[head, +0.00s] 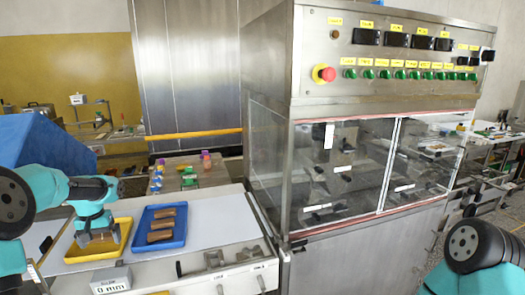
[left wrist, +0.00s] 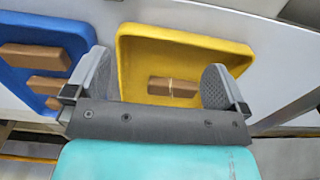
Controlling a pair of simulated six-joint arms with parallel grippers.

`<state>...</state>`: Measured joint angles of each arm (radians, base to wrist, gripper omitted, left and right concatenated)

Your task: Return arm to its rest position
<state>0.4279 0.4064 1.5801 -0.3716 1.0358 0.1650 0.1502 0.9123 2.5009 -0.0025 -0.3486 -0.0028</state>
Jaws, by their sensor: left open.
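My left gripper (head: 99,241) is over the yellow tray (head: 124,226) on the white work surface. The left wrist view shows its two grey fingers (left wrist: 157,88) spread wide with nothing between them. One brown bar (left wrist: 173,87) lies in the yellow tray (left wrist: 205,43), beyond the fingers in that view. My right arm (head: 482,248) shows only in part at the lower right of the head view, and its gripper is not in view.
A blue tray (head: 180,239) with brown bars (head: 161,225) sits right of the yellow one. A steel machine (head: 345,90) with clear doors and a red button (head: 327,74) stands to the right. A grey box with a display (head: 110,281) sits at the front edge.

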